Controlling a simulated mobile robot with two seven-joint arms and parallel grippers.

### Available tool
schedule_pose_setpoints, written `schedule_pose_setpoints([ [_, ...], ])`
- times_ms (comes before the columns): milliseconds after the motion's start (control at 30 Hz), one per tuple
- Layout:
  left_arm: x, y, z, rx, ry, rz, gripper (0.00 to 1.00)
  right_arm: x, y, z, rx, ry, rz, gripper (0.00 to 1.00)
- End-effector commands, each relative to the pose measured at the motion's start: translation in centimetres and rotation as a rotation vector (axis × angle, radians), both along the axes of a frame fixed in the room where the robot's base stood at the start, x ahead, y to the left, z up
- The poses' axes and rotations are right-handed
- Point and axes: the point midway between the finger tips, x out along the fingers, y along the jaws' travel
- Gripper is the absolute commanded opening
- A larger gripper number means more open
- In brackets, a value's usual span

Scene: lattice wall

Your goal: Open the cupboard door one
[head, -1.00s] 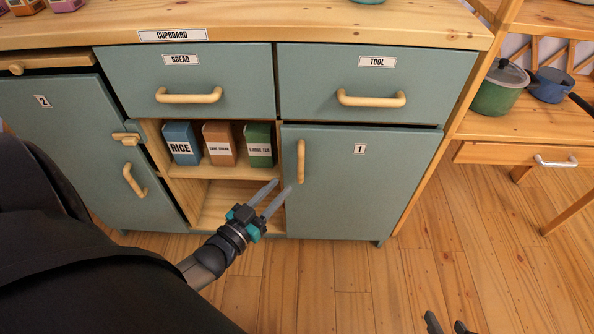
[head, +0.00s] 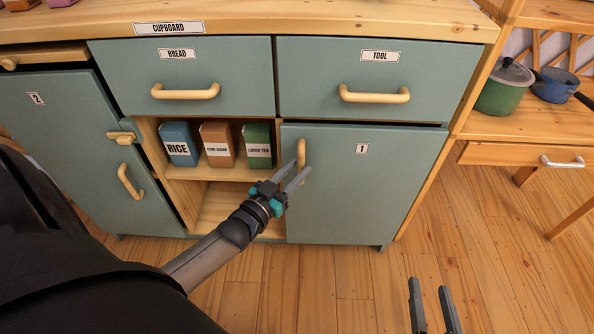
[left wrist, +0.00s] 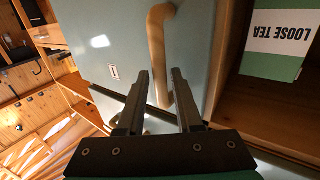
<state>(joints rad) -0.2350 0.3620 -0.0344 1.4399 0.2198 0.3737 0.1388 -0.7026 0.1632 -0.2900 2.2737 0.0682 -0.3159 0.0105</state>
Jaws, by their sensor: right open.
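Cupboard door one (head: 362,190) is a grey-green door marked "1", at the lower right of the cupboard, and it looks shut. Its upright wooden handle (head: 301,148) is near its left edge. My left gripper (head: 302,166) is open at the handle's lower part. In the left wrist view the handle (left wrist: 156,45) lines up with the gap between the fingers (left wrist: 160,72); I cannot tell whether they touch it. My right gripper (head: 430,284) is open and empty, low at the right, over the floor.
The bread drawer (head: 240,75) and tool drawer (head: 440,78) are above. An open shelf left of door one holds rice (head: 178,147), cane sugar (head: 219,147) and loose tea (head: 257,147) boxes. Door two (head: 60,140) is further left. The floor (head: 490,230) before door one is clear.

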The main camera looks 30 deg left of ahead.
Motion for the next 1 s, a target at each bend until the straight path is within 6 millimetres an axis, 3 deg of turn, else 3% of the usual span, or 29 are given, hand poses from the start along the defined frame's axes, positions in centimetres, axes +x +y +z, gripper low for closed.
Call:
schedule_pose_setpoints([
  [467,0.61,-0.02,0.01,0.0,0.0,0.0,0.34,-0.09,0.39,0.32,0.027,-0.041,0.0,0.5],
  [800,0.59,-0.01,0.0,0.0,0.0,0.0,0.0,-0.1,0.4,0.29,0.027,-0.04,0.0,0.5],
  [1000,0.58,-0.01,-0.01,0.0,0.0,0.0,0.0,-0.1,0.4,0.27,0.027,-0.039,0.001,0.5],
])
